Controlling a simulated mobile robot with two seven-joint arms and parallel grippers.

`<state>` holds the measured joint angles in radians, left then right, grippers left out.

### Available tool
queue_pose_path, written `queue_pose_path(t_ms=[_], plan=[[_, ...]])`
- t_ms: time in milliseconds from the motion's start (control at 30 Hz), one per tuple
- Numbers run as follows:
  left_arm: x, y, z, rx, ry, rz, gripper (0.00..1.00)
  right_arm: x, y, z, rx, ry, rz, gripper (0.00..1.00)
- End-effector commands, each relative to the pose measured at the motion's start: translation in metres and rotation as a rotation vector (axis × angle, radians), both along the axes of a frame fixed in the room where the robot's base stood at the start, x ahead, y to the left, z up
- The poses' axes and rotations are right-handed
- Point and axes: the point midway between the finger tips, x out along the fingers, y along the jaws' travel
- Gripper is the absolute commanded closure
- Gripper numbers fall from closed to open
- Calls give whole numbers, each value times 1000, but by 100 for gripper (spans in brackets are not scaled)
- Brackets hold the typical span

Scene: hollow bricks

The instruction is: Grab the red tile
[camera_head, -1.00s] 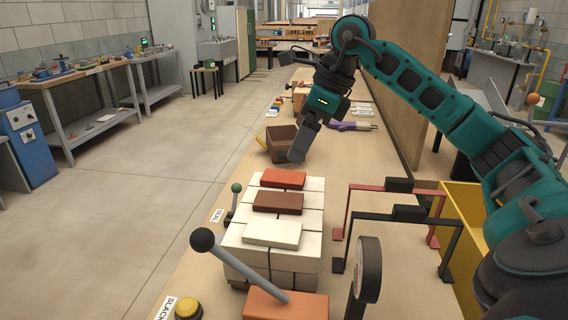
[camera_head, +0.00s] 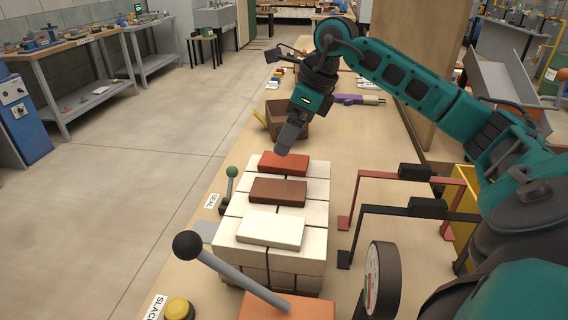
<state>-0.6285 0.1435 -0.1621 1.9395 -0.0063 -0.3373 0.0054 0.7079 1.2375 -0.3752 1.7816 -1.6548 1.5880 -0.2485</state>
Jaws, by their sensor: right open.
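The red tile (camera_head: 283,163) is an orange-red slab lying flat at the far end of a strapped stack of cream bricks (camera_head: 313,190). A brown tile (camera_head: 278,191) and a white tile (camera_head: 271,230) lie nearer on the same stack. My right gripper (camera_head: 285,151) points down just above the far edge of the red tile, and holds nothing that I can see. Its fingers look like one grey shape from this side, and I cannot tell whether they touch the tile. My left gripper is not in view.
A brown open box (camera_head: 289,118) stands behind the stack. A grey lever with a dark ball (camera_head: 188,245) and a round gauge (camera_head: 381,283) stand in front. Red (camera_head: 412,177) and black (camera_head: 405,212) bracket-like frames stand right of the stack. A wooden panel (camera_head: 408,75) rises behind my right arm.

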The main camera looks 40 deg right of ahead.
Motion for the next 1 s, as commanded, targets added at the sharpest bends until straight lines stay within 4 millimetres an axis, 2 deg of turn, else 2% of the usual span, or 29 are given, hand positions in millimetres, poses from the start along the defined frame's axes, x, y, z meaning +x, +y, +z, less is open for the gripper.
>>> queue_pose_path(t_ms=[167,500,967,1000], plan=[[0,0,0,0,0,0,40,2,2,-9,-1,-1,0,8],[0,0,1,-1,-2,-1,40,13,14,-51,2,1,1,8],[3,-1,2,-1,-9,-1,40,14,14,-54,-1,-1,0,8],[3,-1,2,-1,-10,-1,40,14,14,-54,-1,-1,0,11]])
